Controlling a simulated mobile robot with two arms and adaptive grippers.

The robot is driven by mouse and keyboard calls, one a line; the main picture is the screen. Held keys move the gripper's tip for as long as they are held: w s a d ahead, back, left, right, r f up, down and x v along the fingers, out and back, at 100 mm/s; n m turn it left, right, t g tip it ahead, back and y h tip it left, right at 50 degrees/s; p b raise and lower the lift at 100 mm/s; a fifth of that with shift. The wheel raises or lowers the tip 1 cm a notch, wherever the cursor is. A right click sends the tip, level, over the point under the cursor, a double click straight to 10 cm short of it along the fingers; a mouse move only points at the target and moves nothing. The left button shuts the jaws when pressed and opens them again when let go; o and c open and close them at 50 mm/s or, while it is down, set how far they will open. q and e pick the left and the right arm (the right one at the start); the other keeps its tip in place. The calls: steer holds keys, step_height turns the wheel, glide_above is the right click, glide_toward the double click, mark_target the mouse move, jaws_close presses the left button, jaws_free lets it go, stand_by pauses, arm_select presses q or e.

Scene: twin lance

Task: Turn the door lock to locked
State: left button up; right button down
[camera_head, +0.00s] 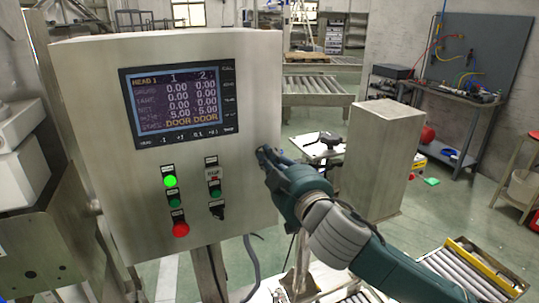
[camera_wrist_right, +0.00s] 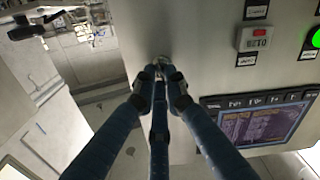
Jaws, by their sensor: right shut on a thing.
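The door lock (camera_wrist_right: 164,60) is a small metallic piece on the grey cabinet face, seen at the fingertips in the right wrist view. Its turn position cannot be made out. My right gripper (camera_head: 266,156) reaches in from the right to the right edge of the control cabinet (camera_head: 95,85) and covers the lock in the head view. In the wrist view the dark blue fingers of the right gripper (camera_wrist_right: 160,72) are closed together on the lock. My left gripper is not in view.
The cabinet has a screen (camera_head: 180,100) with DOOR shown in its bottom row. Below are a lit green button (camera_head: 170,181), a red button (camera_head: 181,230) and a black selector (camera_head: 217,211). A grey metal box (camera_head: 385,150) stands right, behind my arm. A roller conveyor (camera_head: 470,275) is lower right.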

steer(key=n+p, duration=0.3)
steer(key=n, duration=0.4)
steer(key=shift+a+r, duration=0.15)
steer(key=n+p, duration=0.2)
steer(key=n, duration=0.2)
steer(key=shift+s+a+n+p, duration=0.1)
steer(key=shift+n+p, duration=0.65)
steer(key=shift+n, duration=0.55)
steer(key=shift+f, duration=0.2)
steer(key=c, duration=1.8)
jaws_free()
steer(key=v, duration=1.2)
